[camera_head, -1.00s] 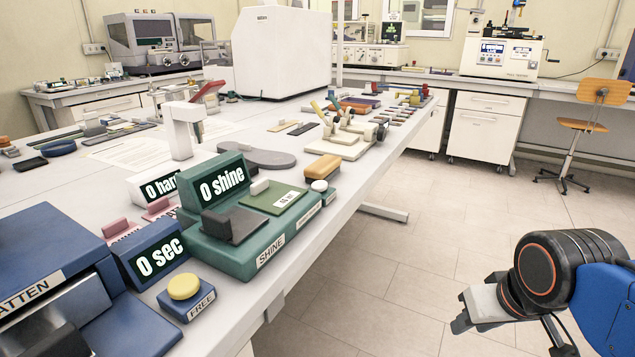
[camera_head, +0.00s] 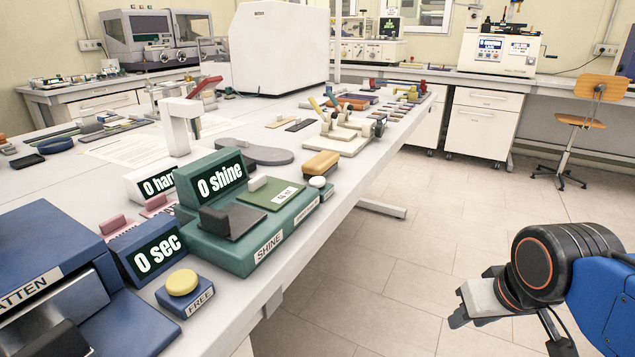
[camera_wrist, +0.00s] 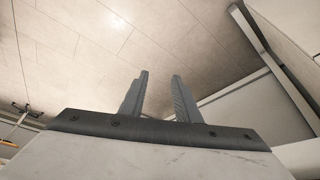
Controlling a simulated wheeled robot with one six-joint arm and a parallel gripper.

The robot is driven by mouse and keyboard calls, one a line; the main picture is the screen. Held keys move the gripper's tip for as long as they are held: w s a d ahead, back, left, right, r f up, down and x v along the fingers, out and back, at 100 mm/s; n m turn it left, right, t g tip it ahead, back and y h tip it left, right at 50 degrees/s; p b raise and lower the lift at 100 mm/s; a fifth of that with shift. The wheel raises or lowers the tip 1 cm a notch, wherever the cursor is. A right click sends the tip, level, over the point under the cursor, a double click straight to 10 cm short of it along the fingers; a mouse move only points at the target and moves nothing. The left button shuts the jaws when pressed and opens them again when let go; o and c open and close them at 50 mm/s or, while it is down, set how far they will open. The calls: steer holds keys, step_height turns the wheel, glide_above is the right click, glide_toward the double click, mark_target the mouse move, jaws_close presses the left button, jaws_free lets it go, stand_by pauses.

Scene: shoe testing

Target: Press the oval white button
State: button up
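The oval white button (camera_head: 317,182) sits at the right end of the green shine tester (camera_head: 222,254), near the table's edge. The tester's display reads "0 shine". My gripper (camera_head: 463,300) is out over the floor at the lower right, well to the right of the table and apart from the button. In the wrist view its two dark fingers (camera_wrist: 160,76) stand apart with nothing between them. The button is not seen in the wrist view.
A yellow round button on a blue "FREE" box (camera_head: 174,300) stands near the front edge. An orange-tan block (camera_head: 321,164) lies just behind the white button. A blue machine (camera_head: 45,255) fills the lower left. Open floor (camera_head: 400,265) lies between gripper and table.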

stand_by(0.3)
jaws_close()
stand_by(1.6)
